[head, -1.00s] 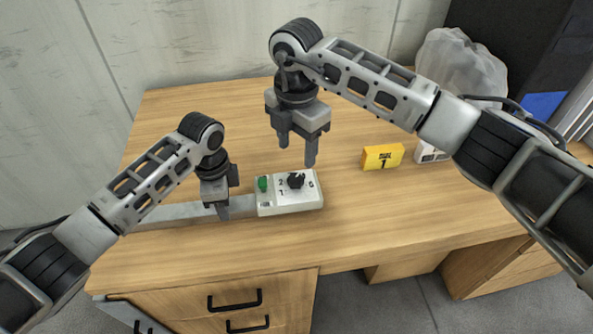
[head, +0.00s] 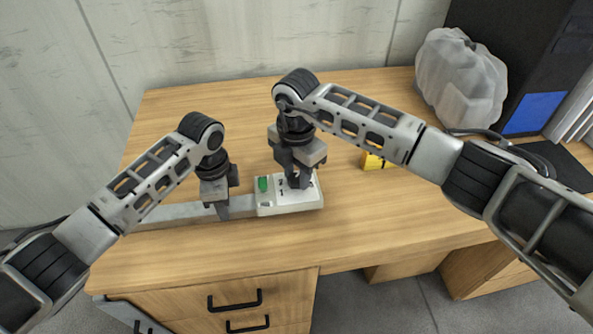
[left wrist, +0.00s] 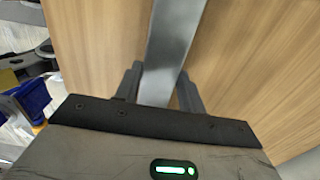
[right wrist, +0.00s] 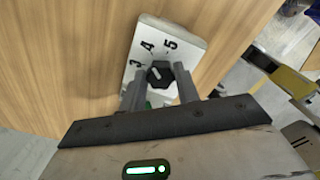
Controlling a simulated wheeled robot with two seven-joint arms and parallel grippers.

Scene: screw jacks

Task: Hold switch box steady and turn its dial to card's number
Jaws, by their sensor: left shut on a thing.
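The white switch box (head: 290,208) lies on the desk, with a long grey bar (head: 172,211) running left from it. My left gripper (head: 222,212) is shut on this bar beside the box; the left wrist view shows the bar (left wrist: 168,60) between the fingers. My right gripper (head: 297,184) is low over the box. In the right wrist view its open fingers stand on either side of the black dial (right wrist: 160,74). The numbers 3, 4 and 5 show there; the dial's exact setting is unclear. The yellow card (head: 371,162) is partly hidden behind my right arm.
A green part (head: 263,184) sits at the box's left end. A whitish translucent bag (head: 460,78) and a dark case (head: 535,60) stand at the back right. The wooden desk (head: 400,215) is clear in front and to the right of the box.

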